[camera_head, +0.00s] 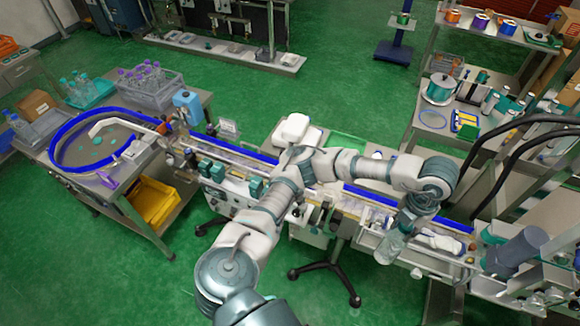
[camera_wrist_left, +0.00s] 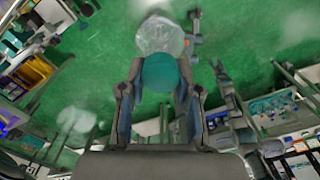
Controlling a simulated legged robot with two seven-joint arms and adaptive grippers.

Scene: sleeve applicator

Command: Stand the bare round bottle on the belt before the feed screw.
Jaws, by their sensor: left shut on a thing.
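My left gripper (camera_head: 402,226) is shut on a clear round bottle (camera_head: 388,248) with no label that I can make out. The bottle hangs tilted below the fingers, in front of the right part of the conveyor. In the left wrist view, the gripper's two fingers (camera_wrist_left: 160,88) lie on either side of the bottle's teal cap (camera_wrist_left: 160,72), with the clear body (camera_wrist_left: 160,36) beyond it. The belt (camera_head: 240,157) runs from upper left to lower right between blue rails, and my left arm hides its middle. I cannot make out the feed screw clearly. My right gripper is not in view.
A round turntable with a blue rim (camera_head: 56,152) stands at the belt's left end. Crates of bottles (camera_head: 150,92) are behind it, and a yellow bin (camera_head: 153,203) sits below. Shelves and a cart with a steel pot (camera_head: 440,90) stand at upper right. Green floor lies open behind the line.

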